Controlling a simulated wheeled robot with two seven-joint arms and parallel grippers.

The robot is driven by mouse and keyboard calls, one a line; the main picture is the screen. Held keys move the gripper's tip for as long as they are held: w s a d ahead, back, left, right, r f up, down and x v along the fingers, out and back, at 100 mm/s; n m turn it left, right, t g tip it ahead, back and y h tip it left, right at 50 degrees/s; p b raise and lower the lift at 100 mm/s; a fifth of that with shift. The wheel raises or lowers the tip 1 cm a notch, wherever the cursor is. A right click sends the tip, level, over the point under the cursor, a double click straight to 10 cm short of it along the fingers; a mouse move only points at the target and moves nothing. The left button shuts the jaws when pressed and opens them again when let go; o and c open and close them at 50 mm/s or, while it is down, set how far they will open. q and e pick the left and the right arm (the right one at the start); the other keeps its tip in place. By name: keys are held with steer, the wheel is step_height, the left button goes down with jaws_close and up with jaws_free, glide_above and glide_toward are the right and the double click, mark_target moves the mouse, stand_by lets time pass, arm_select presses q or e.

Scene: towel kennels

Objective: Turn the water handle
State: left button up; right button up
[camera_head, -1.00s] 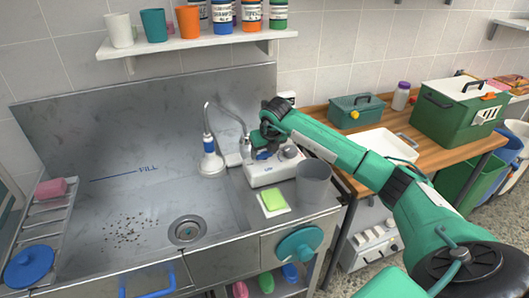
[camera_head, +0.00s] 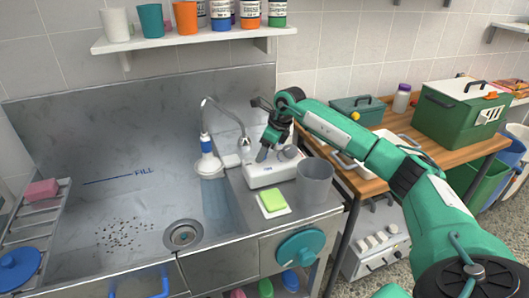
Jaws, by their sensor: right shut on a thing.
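The white water control box (camera_head: 262,176) sits on the steel counter to the right of the sink basin, with a grey knob (camera_head: 291,153) on its right part. My right gripper (camera_head: 262,155) points down at the left part of the box top. It is shut on the water handle there, which its fingers mostly hide. The curved metal faucet (camera_head: 222,105) rises just left of the gripper. My left gripper is not in view.
A shelf (camera_head: 190,41) with cups and jars hangs above. A wooden table (camera_head: 440,155) with boxes is at right.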

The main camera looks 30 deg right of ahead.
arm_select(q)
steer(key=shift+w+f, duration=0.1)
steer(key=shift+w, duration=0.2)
arm_select(e)
steer(key=shift+w+d+r+n, duration=0.1)
steer(key=shift+n, duration=0.6)
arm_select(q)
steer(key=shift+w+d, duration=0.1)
arm_select(e)
steer(key=shift+y, duration=0.3)
steer(key=o, duration=1)
steer(key=shift+d+r+b, duration=0.15)
steer(key=shift+r+b, duration=0.15)
steer(key=shift+r, duration=0.15)
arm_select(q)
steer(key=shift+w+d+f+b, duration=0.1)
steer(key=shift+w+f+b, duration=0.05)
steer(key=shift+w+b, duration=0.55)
arm_select(e)
steer(key=v, duration=1.2)
steer(key=shift+r, duration=0.45)
